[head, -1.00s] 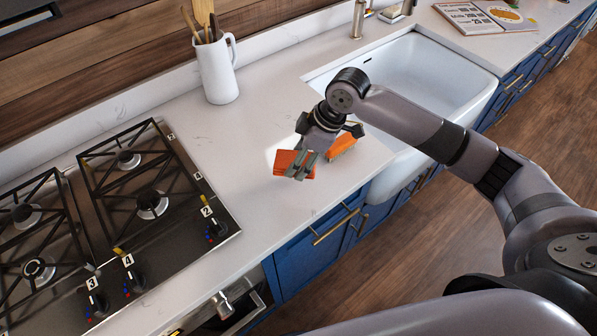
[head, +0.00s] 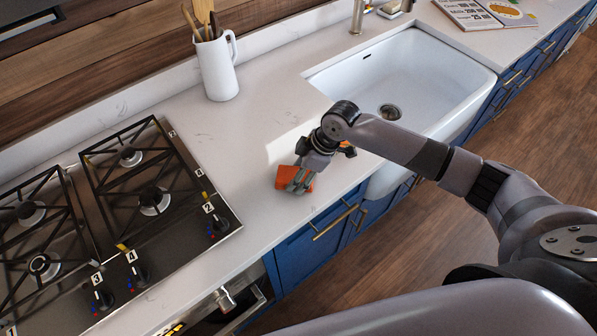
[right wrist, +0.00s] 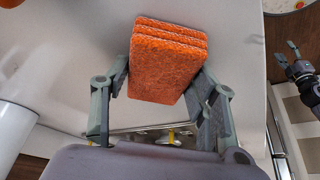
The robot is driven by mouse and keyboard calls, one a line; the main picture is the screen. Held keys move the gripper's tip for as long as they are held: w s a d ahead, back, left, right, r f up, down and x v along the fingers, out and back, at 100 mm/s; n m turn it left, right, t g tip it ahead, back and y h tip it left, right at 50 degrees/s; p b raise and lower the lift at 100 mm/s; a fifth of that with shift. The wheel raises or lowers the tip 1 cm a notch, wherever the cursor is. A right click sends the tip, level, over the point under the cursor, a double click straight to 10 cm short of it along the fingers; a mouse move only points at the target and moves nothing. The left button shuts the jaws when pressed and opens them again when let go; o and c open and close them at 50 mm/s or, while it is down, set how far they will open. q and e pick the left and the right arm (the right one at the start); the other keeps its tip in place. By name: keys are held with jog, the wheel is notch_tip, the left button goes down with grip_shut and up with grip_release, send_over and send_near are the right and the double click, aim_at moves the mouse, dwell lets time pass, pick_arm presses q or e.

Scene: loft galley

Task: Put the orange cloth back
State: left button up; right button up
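The orange cloth (right wrist: 165,65) is a folded, layered block in the right wrist view, between the fingers of my right gripper (right wrist: 162,85). Both finger pads press against its sides. In the head view the cloth (head: 285,176) shows at the tip of my right gripper (head: 299,180), over the counter between hob and sink. The gripper hides part of it, and I cannot tell its height above the counter. My left gripper (right wrist: 294,60) shows small at the right edge of the right wrist view, its fingers apart and empty. It is not in the head view.
The white counter (head: 260,120) is clear around the cloth. A gas hob (head: 150,190) lies to the left, a white sink (head: 420,80) to the right. A white jug (head: 217,70) with utensils stands at the back. A booklet (head: 480,12) lies beyond the sink.

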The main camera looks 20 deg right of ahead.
jog(key=o, duration=0.4)
jog(key=shift+o, duration=0.2)
jog(key=shift+r, duration=0.1)
jog(key=b+v, duration=0.2)
jog(key=v, duration=1)
